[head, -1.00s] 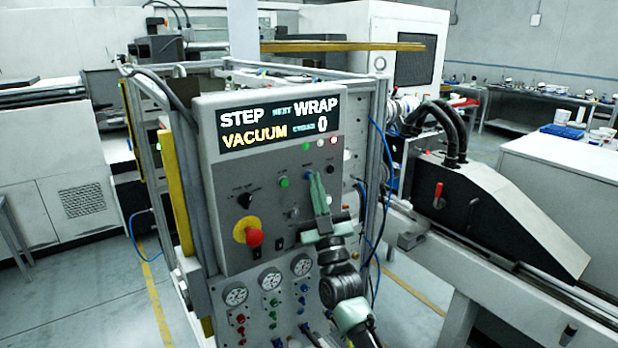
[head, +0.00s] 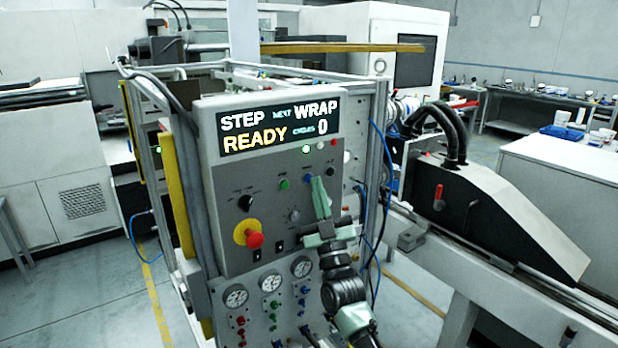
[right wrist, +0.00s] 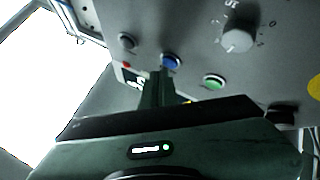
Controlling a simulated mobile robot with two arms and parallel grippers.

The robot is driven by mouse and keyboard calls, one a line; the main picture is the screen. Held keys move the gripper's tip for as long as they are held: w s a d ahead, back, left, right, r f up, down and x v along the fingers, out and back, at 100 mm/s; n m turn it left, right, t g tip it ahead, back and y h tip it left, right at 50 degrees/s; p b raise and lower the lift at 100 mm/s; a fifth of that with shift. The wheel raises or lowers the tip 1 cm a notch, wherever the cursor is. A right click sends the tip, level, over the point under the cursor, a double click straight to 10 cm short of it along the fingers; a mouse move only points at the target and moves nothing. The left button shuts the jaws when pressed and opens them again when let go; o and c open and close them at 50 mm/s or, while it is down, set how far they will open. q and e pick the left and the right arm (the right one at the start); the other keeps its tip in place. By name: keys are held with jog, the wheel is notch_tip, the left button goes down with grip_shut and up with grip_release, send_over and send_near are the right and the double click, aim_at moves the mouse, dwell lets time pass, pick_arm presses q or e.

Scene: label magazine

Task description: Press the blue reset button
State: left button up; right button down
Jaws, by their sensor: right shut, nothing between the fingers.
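The blue button (head: 308,180) is on the grey control panel (head: 225,185), just left of my right gripper's tips in the head view. My right gripper (head: 318,181) is shut and empty, its fingers pointing up at the panel. In the right wrist view the round blue button (right wrist: 171,61) shows whole, just above the fingertips (right wrist: 157,76). The tips look close to it but not on it; the exact gap is hard to tell. The display (head: 280,124) reads STEP, NEXT WRAP, READY, CYCLES 0. My left gripper is not in view.
A green button (right wrist: 214,82), a grey knob (right wrist: 238,40) and a dark button (right wrist: 127,41) sit around the blue one. A red emergency stop (head: 254,240) is lower left on the panel. Gauges (head: 270,283) are below. A black-sided machine (head: 490,205) stands at right.

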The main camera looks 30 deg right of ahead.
jog(key=shift+s, duration=0.25)
jog(key=s+p, duration=0.1)
jog(key=s, duration=0.1)
jog(key=s+p, duration=0.1)
jog(key=s, duration=0.2)
jog(key=shift+d, duration=0.2)
dwell(0.8)
